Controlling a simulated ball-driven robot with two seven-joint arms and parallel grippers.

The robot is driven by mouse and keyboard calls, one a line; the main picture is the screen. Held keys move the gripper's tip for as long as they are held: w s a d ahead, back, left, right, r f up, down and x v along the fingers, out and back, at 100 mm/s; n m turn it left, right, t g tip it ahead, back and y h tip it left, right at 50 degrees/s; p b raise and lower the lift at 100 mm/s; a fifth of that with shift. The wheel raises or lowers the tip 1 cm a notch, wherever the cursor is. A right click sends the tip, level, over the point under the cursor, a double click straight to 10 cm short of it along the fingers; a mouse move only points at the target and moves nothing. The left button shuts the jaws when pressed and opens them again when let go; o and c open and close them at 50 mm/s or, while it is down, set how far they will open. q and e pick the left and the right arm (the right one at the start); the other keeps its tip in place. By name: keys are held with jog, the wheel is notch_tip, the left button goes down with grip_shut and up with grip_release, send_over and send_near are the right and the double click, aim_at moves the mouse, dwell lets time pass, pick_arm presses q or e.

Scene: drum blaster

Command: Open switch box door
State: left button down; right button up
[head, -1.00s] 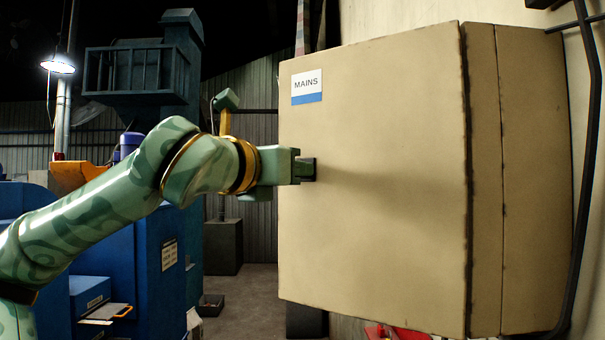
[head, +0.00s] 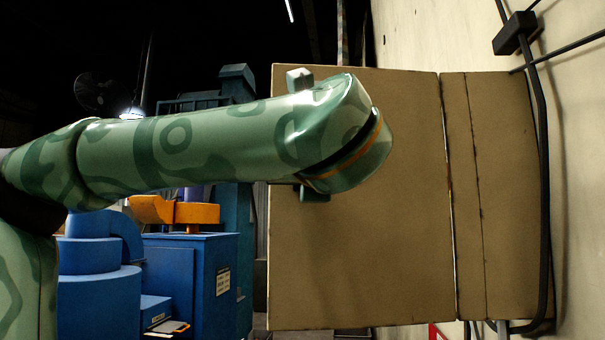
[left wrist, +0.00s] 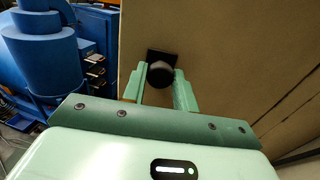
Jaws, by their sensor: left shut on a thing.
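The switch box door (head: 360,260) is a large beige panel, seen on the right half of the head view. It joins the box body (head: 510,200), which is against the wall. A thin pale line shows along part of the seam between them; I cannot tell how wide the door stands open. In the left wrist view, my left gripper (left wrist: 160,82) is shut on the dark door knob (left wrist: 160,72), one finger on each side. My right gripper is not in view.
A black pipe (head: 544,170) with a junction block runs down the pale wall (head: 430,35) beside the box. Blue machinery (head: 185,285) and an orange part (head: 175,210) stand on the left beyond my arm.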

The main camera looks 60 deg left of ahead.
pick_arm(q)
jog(key=shift+s+d+n+g+y+p, duration=0.25)
jog(key=shift+d+n+g, duration=0.2)
jog(key=shift+d, duration=0.3)
jog(key=c, duration=1.1)
grip_release()
